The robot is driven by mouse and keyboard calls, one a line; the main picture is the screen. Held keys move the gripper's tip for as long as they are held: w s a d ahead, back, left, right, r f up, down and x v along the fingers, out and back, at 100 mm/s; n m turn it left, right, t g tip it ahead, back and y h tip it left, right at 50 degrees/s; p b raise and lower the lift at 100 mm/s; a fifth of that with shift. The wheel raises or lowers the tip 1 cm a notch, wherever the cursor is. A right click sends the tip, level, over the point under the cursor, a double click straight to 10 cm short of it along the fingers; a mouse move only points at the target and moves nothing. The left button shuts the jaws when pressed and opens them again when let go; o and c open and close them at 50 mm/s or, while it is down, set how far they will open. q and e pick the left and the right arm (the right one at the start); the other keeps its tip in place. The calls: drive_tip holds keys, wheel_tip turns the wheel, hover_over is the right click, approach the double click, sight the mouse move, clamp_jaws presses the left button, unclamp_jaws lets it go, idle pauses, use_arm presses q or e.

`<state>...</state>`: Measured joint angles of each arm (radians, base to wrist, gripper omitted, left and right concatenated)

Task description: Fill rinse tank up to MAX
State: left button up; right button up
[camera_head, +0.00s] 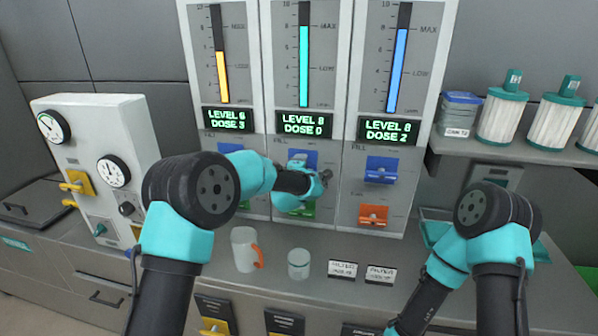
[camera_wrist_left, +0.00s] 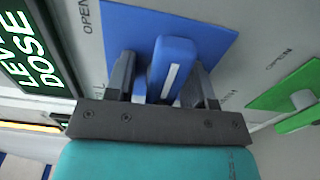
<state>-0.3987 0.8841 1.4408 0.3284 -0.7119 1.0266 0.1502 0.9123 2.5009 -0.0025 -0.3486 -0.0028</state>
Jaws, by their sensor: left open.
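Three gauge panels stand side by side; I cannot read which is the rinse tank. The middle panel's teal column (camera_head: 303,65) reaches about its MAX mark, and its display (camera_head: 304,124) reads LEVEL 8, DOSE 0. My left gripper (camera_head: 318,183) is at this panel's valves. In the left wrist view, its open fingers (camera_wrist_left: 165,82) stand on either side of a blue lever (camera_wrist_left: 175,62) on a blue plate (camera_wrist_left: 215,35). A green valve (camera_wrist_left: 298,108) is to the right; its lower part shows in the head view (camera_head: 303,210). My right gripper is out of view.
The yellow column (camera_head: 223,78) reads LEVEL 6, DOSE 3; the blue column (camera_head: 398,70) reads LEVEL 8, DOSE 2. A mug (camera_head: 243,250) and a glass (camera_head: 299,264) stand on the counter below. A dial box (camera_head: 95,150) is left; filter cartridges (camera_head: 502,115) are on the right shelf.

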use_arm(q)
drive_tip(key=s+a, duration=0.3)
drive_tip(key=s, duration=1.4)
drive_tip(key=shift+a, duration=0.2)
idle(0.6)
drive_tip(key=s+a+f+m+g, duration=0.2)
drive_tip(key=s+f+m+g, duration=0.15)
drive_tip(key=f, duration=0.45)
drive_tip(key=s+a+f+m+g, duration=0.25)
drive_tip(key=s+f+m, duration=0.2)
drive_tip(key=f, duration=0.45)
drive_tip(key=s+a+f+m+g, duration=0.2)
drive_tip(key=s+f+m+g, duration=0.15)
drive_tip(key=f, duration=0.45)
drive_tip(key=s+a+f+m+g, duration=0.1)
drive_tip(key=s+a+f+g, duration=0.2)
drive_tip(key=s+a+f, duration=0.3)
drive_tip(key=s+a+f+m+g, duration=0.2)
drive_tip(key=s+a+f+g, duration=0.2)
drive_tip(key=s, duration=1)
wheel_tip(320, 180, down, 6)
drive_tip(key=a, duration=0.3)
drive_tip(key=shift+r+h, duration=0.2)
drive_tip(key=shift+h, duration=0.1)
